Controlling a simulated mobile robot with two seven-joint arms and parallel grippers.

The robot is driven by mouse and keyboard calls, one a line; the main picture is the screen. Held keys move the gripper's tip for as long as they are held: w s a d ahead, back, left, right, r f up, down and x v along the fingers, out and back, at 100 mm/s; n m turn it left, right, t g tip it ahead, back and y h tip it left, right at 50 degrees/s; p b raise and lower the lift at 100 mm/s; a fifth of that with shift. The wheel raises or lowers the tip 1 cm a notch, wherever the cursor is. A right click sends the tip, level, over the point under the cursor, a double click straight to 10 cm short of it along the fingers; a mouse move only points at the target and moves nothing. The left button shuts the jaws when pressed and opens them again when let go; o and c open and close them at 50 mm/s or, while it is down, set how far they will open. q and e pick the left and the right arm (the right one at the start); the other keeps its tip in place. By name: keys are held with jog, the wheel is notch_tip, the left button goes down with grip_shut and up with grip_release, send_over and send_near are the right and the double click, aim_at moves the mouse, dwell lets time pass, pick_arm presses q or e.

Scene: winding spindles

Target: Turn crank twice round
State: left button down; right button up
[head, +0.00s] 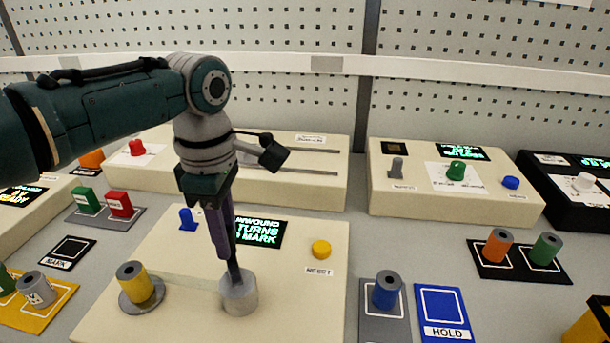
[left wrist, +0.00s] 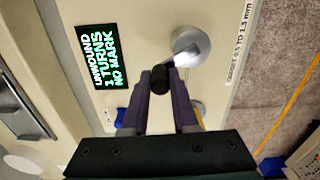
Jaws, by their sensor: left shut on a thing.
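The crank is on the cream winding box (head: 185,245), with a round grey metal hub (head: 239,295) on the box's top. In the left wrist view the hub (left wrist: 190,45) carries a short arm ending in a dark handle (left wrist: 160,78). My left gripper (head: 230,262) points down over the crank, and its purple fingers (left wrist: 160,92) are shut on the dark handle. The box's display (left wrist: 97,55) reads "UNWOUND 1 TURNS NO MARK". A yellow spool (head: 135,281) stands on a grey disc left of the hub. My right gripper is not in view.
A yellow button (head: 321,249) and a blue knob (head: 187,219) sit on the same box. A blue spool (head: 386,290) on a grey pad and a blue HOLD mat (head: 443,308) lie to the right. More cream boxes (head: 455,190) stand behind.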

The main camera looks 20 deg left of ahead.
pick_arm(q)
jog(key=shift+d, duration=0.1)
